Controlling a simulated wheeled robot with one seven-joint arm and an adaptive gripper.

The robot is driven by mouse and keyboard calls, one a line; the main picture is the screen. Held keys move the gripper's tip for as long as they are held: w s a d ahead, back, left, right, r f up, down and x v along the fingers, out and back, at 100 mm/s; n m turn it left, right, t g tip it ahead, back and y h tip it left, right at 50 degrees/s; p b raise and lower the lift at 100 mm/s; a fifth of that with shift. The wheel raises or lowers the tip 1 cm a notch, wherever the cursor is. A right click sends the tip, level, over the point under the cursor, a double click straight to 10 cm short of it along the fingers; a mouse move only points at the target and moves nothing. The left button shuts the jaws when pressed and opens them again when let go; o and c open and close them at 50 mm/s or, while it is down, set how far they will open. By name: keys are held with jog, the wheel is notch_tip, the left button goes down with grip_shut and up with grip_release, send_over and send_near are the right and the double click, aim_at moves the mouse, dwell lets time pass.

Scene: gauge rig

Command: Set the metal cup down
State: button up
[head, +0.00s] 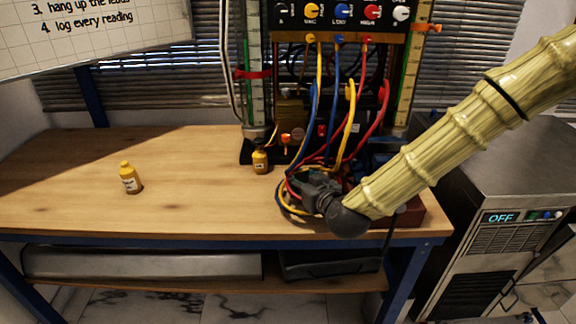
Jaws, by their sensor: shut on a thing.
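My gripper (300,188) is low over the right part of the wooden bench (205,205), in front of the gauge rig (340,75). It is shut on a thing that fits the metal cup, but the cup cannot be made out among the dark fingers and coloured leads. I cannot tell whether what it holds touches the bench top.
Coloured leads (352,125) hang from the rig around my gripper. A grey machine (500,215) stands to the right. The left and middle bench top is mostly clear.

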jog(key=w, duration=0.2)
jog(key=w+a, duration=0.1)
jog(key=w, duration=0.1)
jog(key=w+a, duration=0.1)
jog(key=w, duration=0.1)
jog(key=shift+a, duration=0.25)
jog(key=x, duration=0.4)
jog(key=shift+r, duration=0.1)
jog(key=shift+d+f, duration=0.1)
jog(key=shift+f, duration=0.15)
jog(key=shift+s+f, duration=0.2)
jog(key=shift+f, duration=0.25)
